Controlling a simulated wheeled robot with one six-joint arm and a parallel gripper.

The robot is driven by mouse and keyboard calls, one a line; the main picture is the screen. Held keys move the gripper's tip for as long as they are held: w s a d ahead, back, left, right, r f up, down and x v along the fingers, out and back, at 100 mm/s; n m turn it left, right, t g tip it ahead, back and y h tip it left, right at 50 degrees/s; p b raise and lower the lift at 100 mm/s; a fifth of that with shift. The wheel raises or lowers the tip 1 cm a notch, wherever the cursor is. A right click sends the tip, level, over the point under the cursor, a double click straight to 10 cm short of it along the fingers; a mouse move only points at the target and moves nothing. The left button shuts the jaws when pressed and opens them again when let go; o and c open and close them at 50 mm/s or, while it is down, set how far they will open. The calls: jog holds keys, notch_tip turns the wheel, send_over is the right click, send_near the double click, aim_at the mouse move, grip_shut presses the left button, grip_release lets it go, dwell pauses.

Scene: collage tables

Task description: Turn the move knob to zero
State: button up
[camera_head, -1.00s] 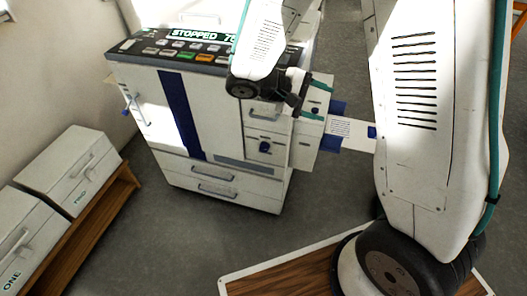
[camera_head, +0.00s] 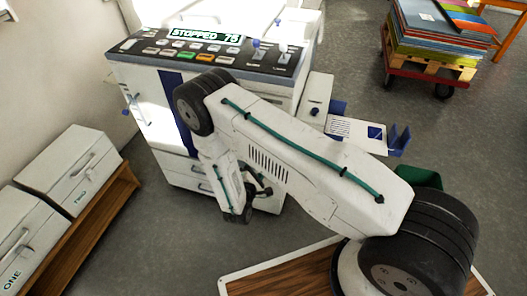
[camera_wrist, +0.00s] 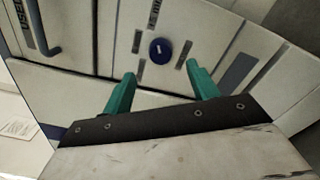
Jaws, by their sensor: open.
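A round blue knob (camera_wrist: 160,50) with a short white mark sits on the pale front panel in the wrist view. Small markings lie around it, and lettering above it is too small to read surely. My gripper (camera_wrist: 161,69) has its two teal fingers spread, one below each side of the knob in the picture, with nothing between them. The knob appears clear of the fingers. In the head view my gripper (camera_head: 258,192) hangs low in front of the white machine (camera_head: 150,95), and my arm hides much of the machine's front, including any knob there.
The machine's top console (camera_head: 205,52) reads STOPPED 75. A side shelf (camera_head: 352,132) with a blue holder sticks out at right. White boxes (camera_head: 68,170) stand on a wooden bench at left. A cart of stacked sheets (camera_head: 430,45) stands at back right. Grey floor is open between.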

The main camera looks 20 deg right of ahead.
jog(key=x, duration=0.7)
jog(key=shift+w, duration=0.2)
jog(key=shift+d, duration=0.15)
jog(key=c, duration=1)
